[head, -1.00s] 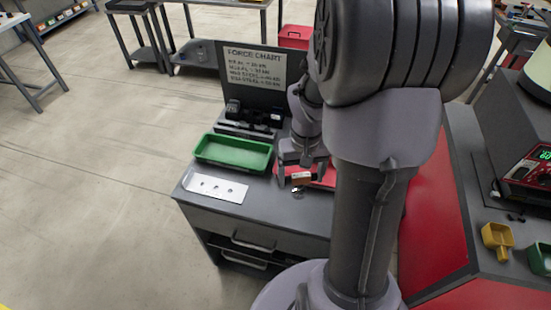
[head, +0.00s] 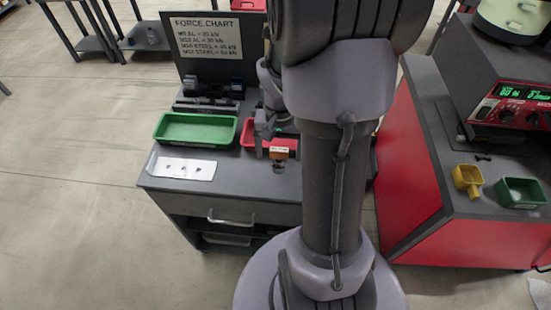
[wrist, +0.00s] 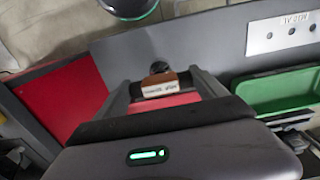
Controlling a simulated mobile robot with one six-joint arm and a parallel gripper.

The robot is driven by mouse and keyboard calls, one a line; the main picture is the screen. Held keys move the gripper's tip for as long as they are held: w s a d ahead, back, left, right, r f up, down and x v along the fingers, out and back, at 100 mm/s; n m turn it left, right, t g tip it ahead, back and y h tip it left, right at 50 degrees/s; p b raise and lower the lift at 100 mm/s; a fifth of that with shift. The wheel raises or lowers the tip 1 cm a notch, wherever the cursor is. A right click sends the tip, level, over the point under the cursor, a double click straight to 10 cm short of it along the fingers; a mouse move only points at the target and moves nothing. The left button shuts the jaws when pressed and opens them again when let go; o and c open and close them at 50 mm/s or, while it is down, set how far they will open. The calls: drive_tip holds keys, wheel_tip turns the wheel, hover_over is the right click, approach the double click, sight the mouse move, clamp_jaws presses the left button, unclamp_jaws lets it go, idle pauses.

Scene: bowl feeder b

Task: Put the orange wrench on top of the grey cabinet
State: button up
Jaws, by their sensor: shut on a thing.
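The orange wrench shows only in part, as an orange-brown piece with a pale label and a dark rounded end, in the head view (head: 280,154) and the wrist view (wrist: 160,86). My gripper (head: 277,145) is shut on it, with a finger on each side in the wrist view. The grey cabinet (head: 235,184) has drawers with pale handles. The wrench is over the right part of its top, near the front; I cannot tell whether it touches. My arm hides the cabinet's right side.
On the cabinet are a green tray (head: 195,139), a red tray (head: 248,133) partly hidden behind my gripper, a white plate with holes (head: 180,168) and a dark fixture before the force chart (head: 206,36). A red-sided bench (head: 408,165) stands at right. The cabinet's front middle is clear.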

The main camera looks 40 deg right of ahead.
sight(277, 158)
drive_tip(key=shift+w+a+f, duration=0.1)
drive_tip(key=shift+w+f, duration=0.2)
drive_tip(key=shift+f+b, duration=1.05)
drive_tip(key=shift+f, duration=0.4)
drive_tip(key=shift+f, duration=0.2)
drive_tip(key=o, duration=1.8)
wheel_tip(277, 158, up, 13)
drive_tip(key=p, duration=0.5)
drive_tip(key=shift+f, duration=0.2)
drive_tip(key=s+a+r+n+t, duration=0.2)
drive_tip(key=a+r, duration=0.2)
drive_tip(key=a, duration=0.4)
drive_tip(key=s+a+r+n+t+y, duration=0.1)
drive_tip(key=a+r, duration=0.3)
drive_tip(key=a, duration=0.4)
drive_tip(key=s+a+r+n+t+y, duration=0.1)
drive_tip(key=s+a+r, duration=0.3)
drive_tip(key=a, duration=0.4)
drive_tip(key=shift+s+r+n+t, duration=0.1)
drive_tip(key=shift+r+n+t, duration=0.5)
drive_tip(key=shift+n+t, duration=0.25)
